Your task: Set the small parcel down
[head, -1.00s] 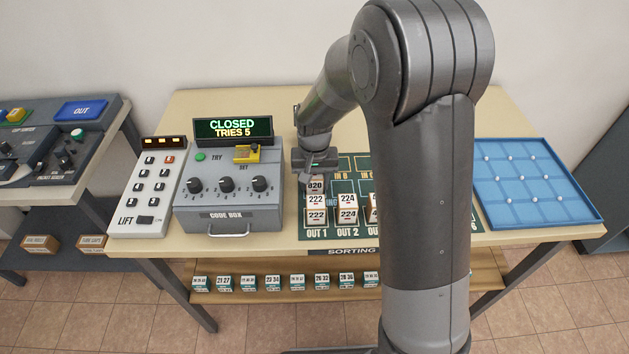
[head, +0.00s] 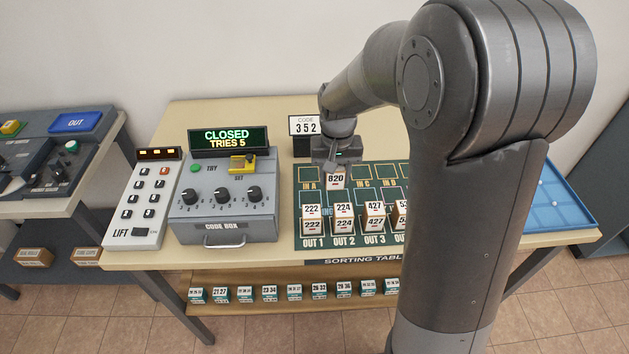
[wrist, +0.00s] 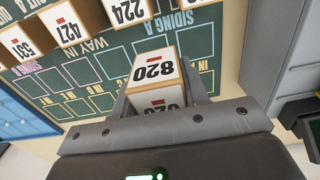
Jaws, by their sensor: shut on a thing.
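The small parcel (head: 335,178), a box with a white label reading 820, is held in my gripper (head: 336,166). In the wrist view the parcel (wrist: 154,68) sits between the two fingers, with its 820 label facing the camera. My gripper is shut on it, over the upper part of the green sorting mat (head: 309,196), between the IN A and IN C boxes. I cannot tell whether the parcel touches the mat.
Labelled parcels 222 (head: 312,219), 224 (head: 344,217) and 427 (head: 375,218) stand in rows at OUT 1 to OUT 3. The grey code box (head: 223,205) is at left, a blue tray (head: 560,212) at right.

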